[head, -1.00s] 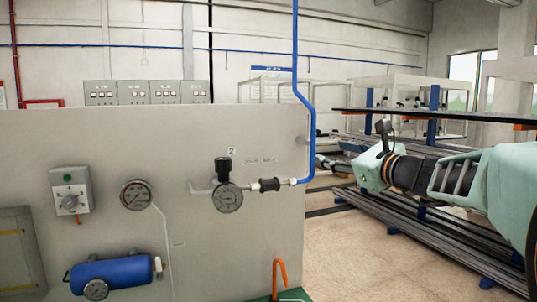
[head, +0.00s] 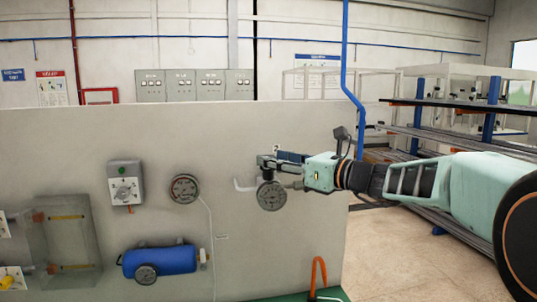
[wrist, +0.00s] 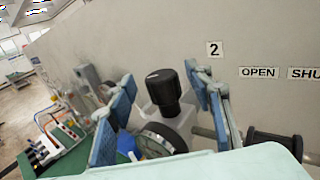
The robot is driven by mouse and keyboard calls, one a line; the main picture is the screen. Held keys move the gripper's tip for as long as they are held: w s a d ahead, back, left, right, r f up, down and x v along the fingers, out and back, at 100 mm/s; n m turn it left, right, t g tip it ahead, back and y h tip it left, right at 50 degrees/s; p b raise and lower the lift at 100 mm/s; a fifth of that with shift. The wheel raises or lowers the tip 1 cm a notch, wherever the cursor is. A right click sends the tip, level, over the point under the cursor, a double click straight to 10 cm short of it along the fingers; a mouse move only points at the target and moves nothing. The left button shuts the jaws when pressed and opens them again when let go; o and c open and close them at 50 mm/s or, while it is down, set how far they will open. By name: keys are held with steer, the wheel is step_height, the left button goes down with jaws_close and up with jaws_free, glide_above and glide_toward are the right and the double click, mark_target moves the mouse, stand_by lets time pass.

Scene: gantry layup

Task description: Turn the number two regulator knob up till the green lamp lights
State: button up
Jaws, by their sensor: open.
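The number two regulator's black knob (wrist: 163,88) stands upright between the open fingers of my gripper (wrist: 160,80) in the wrist view, with a gap visible on both sides. The label "2" (wrist: 214,49) is on the panel just behind it.
The panel (head: 230,125) stands close behind the regulator. A black fitting (wrist: 272,144) is right of the knob, below the OPEN and SHUT labels (wrist: 260,72). Another gauge (head: 184,188), a blue tank (head: 160,260) and an orange hook (head: 319,272) are nearby.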

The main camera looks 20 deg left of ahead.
steer(key=shift+x, duration=1.45)
steer(key=shift+c, duration=0.4)
steer(key=c, duration=1.1)
